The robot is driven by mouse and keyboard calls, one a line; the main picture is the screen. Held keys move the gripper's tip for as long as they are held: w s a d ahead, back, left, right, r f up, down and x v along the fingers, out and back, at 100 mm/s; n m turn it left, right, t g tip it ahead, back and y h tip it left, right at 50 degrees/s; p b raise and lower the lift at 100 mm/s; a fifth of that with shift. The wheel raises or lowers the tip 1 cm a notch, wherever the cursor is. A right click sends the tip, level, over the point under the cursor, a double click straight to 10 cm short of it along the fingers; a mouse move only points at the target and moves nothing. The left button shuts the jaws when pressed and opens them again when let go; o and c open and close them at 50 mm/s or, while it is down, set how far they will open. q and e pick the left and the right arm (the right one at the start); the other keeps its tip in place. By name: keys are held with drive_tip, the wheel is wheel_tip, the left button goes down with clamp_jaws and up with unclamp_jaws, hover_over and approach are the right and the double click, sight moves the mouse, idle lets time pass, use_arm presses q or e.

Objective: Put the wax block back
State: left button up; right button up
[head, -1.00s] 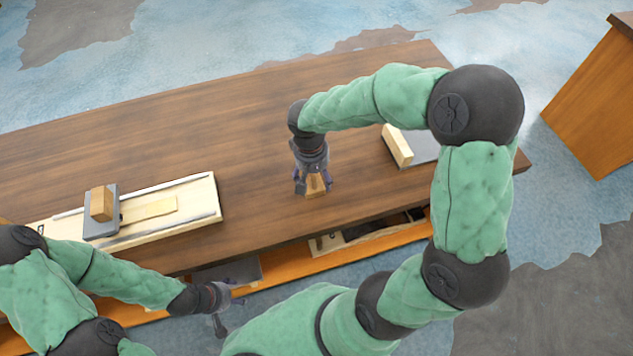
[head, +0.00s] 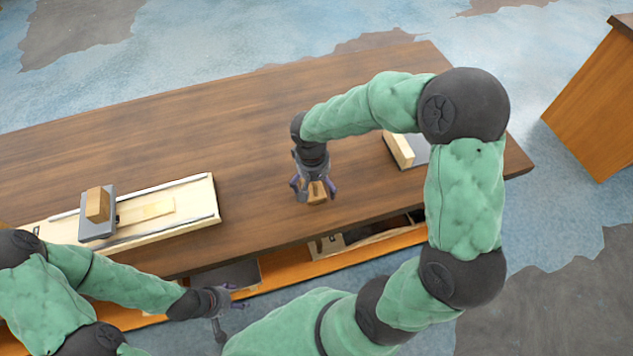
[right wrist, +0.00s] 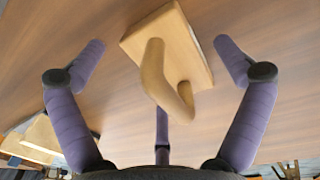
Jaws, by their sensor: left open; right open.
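A wooden block with a curved handle (head: 317,192) lies on the brown table, and its flat base and handle show in the right wrist view (right wrist: 180,55). I cannot tell for sure whether it is the wax block. My right gripper (head: 314,190) is open above it; in the right wrist view its spread purple fingers (right wrist: 160,60) stand around the block, apart from it. My left gripper (head: 236,303) is open and empty at the table's front side, beyond the edge.
A pale wooden board (head: 195,200) at the left of the table bears a grey plate with a wooden block (head: 97,205). A grey piece with a pale block (head: 402,150) lies at the right, partly behind my arm. A shelf (head: 285,273) runs below.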

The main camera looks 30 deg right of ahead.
drive_tip(key=shift+r, duration=0.2)
drive_tip(key=r+p, duration=0.1)
drive_tip(key=r, duration=0.3)
drive_tip(key=r+p, duration=0.2)
drive_tip(key=r, duration=0.2)
drive_tip(key=a+r+p, duration=0.1)
drive_tip(key=r, duration=0.3)
drive_tip(key=shift+w, duration=0.1)
drive_tip(key=shift+f, duration=0.15)
